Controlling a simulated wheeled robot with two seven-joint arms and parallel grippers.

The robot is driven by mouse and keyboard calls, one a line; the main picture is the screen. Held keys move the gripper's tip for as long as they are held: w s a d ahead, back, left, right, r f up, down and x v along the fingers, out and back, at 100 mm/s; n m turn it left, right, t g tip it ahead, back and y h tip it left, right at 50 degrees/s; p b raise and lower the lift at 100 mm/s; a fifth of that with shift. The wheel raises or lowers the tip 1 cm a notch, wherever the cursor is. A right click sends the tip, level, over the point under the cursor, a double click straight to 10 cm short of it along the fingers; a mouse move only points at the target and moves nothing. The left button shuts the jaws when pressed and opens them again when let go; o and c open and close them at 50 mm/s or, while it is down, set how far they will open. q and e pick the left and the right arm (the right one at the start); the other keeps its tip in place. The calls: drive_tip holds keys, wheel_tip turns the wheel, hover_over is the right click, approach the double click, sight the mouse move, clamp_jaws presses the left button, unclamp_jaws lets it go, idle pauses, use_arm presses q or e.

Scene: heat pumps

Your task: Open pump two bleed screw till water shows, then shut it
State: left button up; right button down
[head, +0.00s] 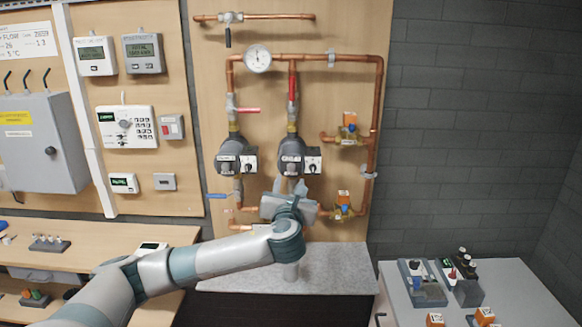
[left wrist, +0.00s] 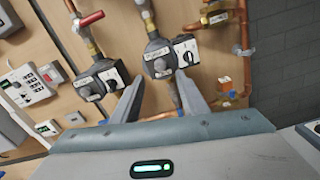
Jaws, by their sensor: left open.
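Two dark grey pumps with pale labels and black knobs on white plates sit side by side on copper pipes: a left pump (head: 237,157) and a right pump (head: 291,152). They also show in the left wrist view as the left pump (left wrist: 99,80) and the right pump (left wrist: 160,58). The labels are too small for me to tell the numbers, and I cannot make out a bleed screw or any water. My left gripper (head: 288,186) is open and empty just below the right pump. In the left wrist view, its fingers (left wrist: 159,80) stand apart, pointing up towards that pump.
A red-handled valve (head: 292,88) is above the right pump. A blue-handled valve (head: 221,196) is at lower left. Orange-topped fittings (head: 349,120) are on the right pipe. A grey ledge (head: 340,275) lies below. A tool table (head: 525,290) stands at lower right.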

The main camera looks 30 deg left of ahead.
sight(291, 169)
use_arm(q)
drive_tip(key=p+x, duration=0.2)
drive_tip(key=x, duration=0.5)
drive_tip(key=shift+w+r+p, duration=0.1)
drive_tip(key=shift+w+p, duration=0.1)
drive_tip(key=shift+p, duration=0.1)
drive_tip(key=shift+w+a, duration=0.3)
drive_tip(key=shift+w, duration=0.2)
clamp_jaws()
